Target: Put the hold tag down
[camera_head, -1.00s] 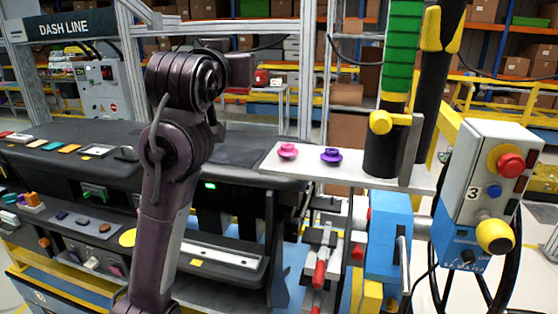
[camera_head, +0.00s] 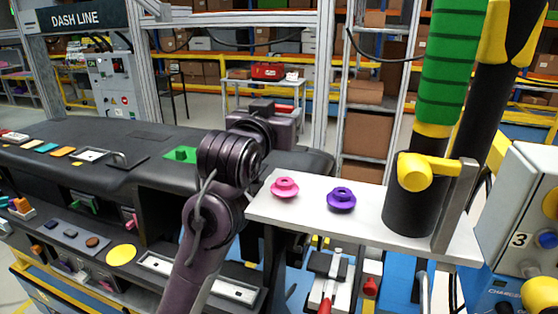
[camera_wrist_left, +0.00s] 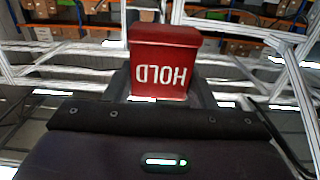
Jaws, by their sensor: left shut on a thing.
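The hold tag (camera_wrist_left: 163,62) is a red block with white HOLD lettering, upside down in the left wrist view. It sits between the fingers of my left gripper (camera_wrist_left: 168,95), which is shut on it. In the head view my left gripper (camera_head: 262,108) is seen from behind, above the back right of the dark dashboard, left of the white shelf. My right gripper is not in view.
The white shelf (camera_head: 300,222) bears a pink knob (camera_head: 285,188) and a purple knob (camera_head: 341,200). A thick black and green post (camera_head: 410,205) stands at its right end. A green piece (camera_head: 182,154) lies on the dashboard (camera_head: 120,150). A control box (camera_head: 530,220) stands at far right.

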